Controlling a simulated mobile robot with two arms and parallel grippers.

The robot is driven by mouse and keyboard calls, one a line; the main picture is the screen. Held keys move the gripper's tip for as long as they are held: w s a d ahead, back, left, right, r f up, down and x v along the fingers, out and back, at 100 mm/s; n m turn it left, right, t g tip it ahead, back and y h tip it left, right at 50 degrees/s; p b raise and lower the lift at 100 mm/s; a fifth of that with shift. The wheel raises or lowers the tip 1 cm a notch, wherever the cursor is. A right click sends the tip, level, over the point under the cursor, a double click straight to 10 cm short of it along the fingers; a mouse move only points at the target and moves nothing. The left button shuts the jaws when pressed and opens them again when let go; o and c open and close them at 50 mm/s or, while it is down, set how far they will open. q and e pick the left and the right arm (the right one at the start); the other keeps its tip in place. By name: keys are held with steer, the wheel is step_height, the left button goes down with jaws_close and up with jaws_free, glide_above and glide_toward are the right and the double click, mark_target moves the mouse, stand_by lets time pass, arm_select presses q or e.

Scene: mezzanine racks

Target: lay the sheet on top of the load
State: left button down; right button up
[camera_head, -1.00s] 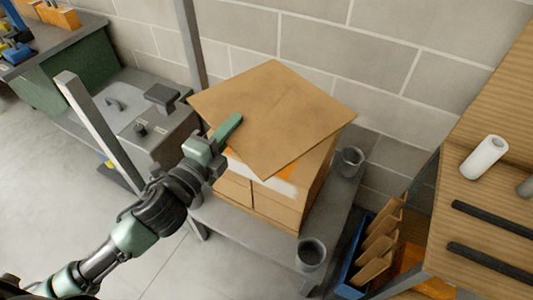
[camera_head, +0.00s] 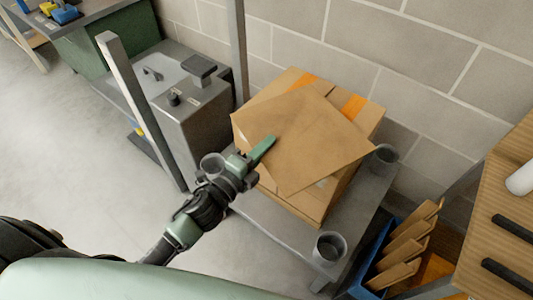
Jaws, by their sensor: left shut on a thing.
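The sheet (camera_head: 315,145) is a flat brown board in the head view. It lies over the load, turned relative to its edges. The load (camera_head: 290,203) is a stack of brown cardboard boxes with orange strips on top; its back top edge and front side show, while much of its top is hidden. My left gripper (camera_head: 260,152) is shut on the left edge of the sheet. I cannot tell whether the sheet touches the load all over. My right gripper is not in view.
The load stands on a grey platform (camera_head: 335,215) with grey cups (camera_head: 330,247) at its corners. A grey upright post (camera_head: 140,108) stands left of my arm. A blue bin (camera_head: 372,262) with brown dividers is at right, beside a wooden shelf (camera_head: 510,205). A block wall is behind.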

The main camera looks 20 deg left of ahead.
arm_select(q)
step_height(320, 180, down, 3)
steer(key=shift+r, duration=0.1)
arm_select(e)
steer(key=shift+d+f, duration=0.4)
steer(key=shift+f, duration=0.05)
arm_select(q)
steer(key=shift+b, duration=0.3)
steer(key=shift+f, duration=0.2)
steer(key=c, duration=1.6)
jaws_free()
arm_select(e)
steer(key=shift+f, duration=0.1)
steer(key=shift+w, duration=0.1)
